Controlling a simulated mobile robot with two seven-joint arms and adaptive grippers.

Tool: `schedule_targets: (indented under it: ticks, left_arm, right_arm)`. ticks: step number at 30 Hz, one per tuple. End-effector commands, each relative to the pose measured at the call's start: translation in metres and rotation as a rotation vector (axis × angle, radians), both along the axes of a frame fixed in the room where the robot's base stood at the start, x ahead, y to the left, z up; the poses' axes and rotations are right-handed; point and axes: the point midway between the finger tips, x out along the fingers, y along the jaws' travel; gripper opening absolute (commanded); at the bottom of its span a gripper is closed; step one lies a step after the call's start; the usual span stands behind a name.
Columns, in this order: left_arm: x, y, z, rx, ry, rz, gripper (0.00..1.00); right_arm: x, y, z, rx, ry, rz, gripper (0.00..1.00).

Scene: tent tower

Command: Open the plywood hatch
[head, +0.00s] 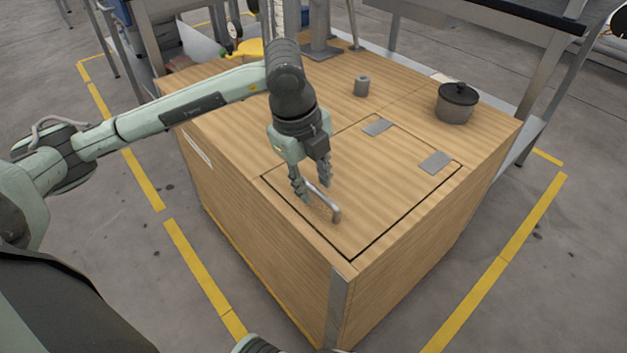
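The plywood hatch (385,190) lies flat and flush in the top of a large plywood box (270,237), outlined by a dark seam. Two grey hinge plates (377,127) (434,162) sit along its far right edge. A grey metal bar handle (329,206) is near its front left edge. My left gripper (314,192) points down at the handle, its two fingers apart, one on each side of the handle's far end. Whether they touch the handle cannot be told.
A dark lidded pot (456,103) stands on the box top at the right, beyond the hatch. A small grey cylinder (362,85) stands behind the hatch. Metal-framed tables (480,18) are behind the box. Yellow floor lines (197,267) run around it, with clear floor beside.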

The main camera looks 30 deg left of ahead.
Motion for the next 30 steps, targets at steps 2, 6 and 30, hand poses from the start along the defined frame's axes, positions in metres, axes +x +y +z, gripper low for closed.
schedule_targets:
  ticks: [2, 6, 30]
  left_arm:
    - [0.0, -0.0001, 0.0, 0.0, 0.0, 0.0, 0.31]
    - [0.0, -0.0001, 0.0001, 0.0, 0.0, 0.0, 0.22]
    - [0.0014, 0.0063, 0.0044, 0.001, 0.001, 0.001, 0.0]
  right_arm:
    - [-0.002, -0.0004, -0.0009, -0.001, 0.004, 0.0, 0.0]
    - [-0.0035, -0.0005, -0.002, 0.0, 0.008, 0.0, 0.0]
    - [0.0042, 0.0014, 0.0011, 0.002, -0.006, 0.003, 0.0]
